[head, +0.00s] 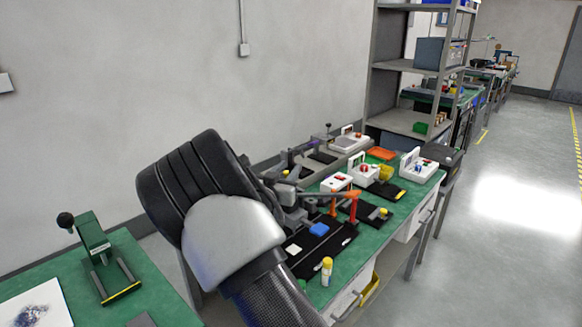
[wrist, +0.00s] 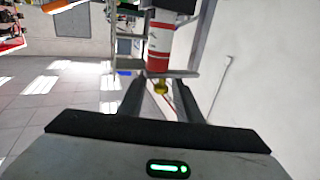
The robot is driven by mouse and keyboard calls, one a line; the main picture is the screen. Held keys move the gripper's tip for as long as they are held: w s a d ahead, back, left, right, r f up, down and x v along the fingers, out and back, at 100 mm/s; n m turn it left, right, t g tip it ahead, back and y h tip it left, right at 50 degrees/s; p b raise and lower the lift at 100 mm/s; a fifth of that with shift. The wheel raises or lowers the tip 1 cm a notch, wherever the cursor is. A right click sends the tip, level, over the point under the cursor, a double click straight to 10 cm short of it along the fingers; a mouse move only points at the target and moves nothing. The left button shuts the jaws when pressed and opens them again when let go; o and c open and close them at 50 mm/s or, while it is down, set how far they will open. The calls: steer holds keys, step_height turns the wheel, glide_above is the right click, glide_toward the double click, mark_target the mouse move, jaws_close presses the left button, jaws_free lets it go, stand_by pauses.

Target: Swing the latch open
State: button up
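My gripper (head: 298,200) hangs over the middle of the green bench, partly hidden by my own arm. In the wrist view my gripper (wrist: 163,84) shows two dark fingers standing apart, so it is open. In the head view an orange lever-like part (head: 346,194) on red posts is close to my gripper. I cannot tell for sure which part is the latch.
A yellow-capped bottle (head: 326,271) stands near the front edge. A green stand (head: 98,257) is on the left bench. Grey shelving (head: 407,121) rises behind. The floor at right is clear.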

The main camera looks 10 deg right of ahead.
steer(key=shift+x, duration=1.25)
jaws_close()
steer(key=shift+f+b, duration=0.1)
steer(key=shift+b, duration=0.25)
